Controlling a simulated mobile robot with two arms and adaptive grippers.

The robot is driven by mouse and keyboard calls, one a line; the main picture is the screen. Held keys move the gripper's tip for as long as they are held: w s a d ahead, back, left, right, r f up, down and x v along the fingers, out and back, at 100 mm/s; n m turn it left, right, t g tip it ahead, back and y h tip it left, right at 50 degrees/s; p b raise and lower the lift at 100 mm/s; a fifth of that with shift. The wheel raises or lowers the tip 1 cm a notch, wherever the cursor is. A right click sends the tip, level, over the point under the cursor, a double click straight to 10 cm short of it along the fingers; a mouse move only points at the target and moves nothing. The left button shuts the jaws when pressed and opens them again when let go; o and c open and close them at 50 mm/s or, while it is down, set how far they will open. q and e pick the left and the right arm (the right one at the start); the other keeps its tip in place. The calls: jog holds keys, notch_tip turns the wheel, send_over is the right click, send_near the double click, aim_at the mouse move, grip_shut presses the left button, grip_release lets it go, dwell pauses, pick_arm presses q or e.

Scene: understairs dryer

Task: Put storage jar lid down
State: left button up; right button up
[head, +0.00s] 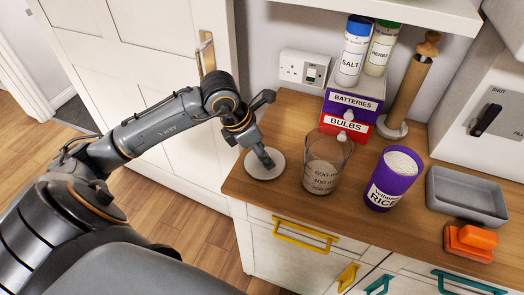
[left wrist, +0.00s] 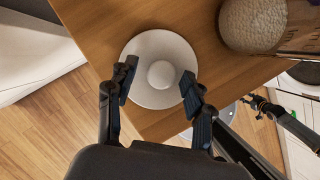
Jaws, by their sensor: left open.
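The storage jar lid (head: 257,173) is a pale round disc lying flat on the wooden counter near its left end. In the left wrist view the lid (left wrist: 160,42) shows a round knob in its middle. My left gripper (head: 265,160) is right over the lid. Its two fingers (left wrist: 158,84) are apart, one on each side of the knob, with a gap to it. The purple rice jar (head: 384,190) stands open and full of white grains, further right on the counter. A dark arm at the right of the left wrist view appears to be my right arm; its gripper (left wrist: 256,104) is small and unclear.
A clear measuring jug (head: 322,172) stands just right of the lid. Behind are the batteries and bulbs boxes (head: 350,113), salt and herbs jars (head: 354,52) and a wooden roll holder (head: 408,85).

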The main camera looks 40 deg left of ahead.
pick_arm(q)
jog(key=shift+r+p, duration=0.2)
jog(key=shift+p, duration=0.1)
jog(key=shift+a+r, duration=0.15)
jog(key=shift+r, duration=0.2)
jog(key=b+v, duration=0.1)
jog(key=v, duration=1)
jog(key=shift+s, duration=0.15)
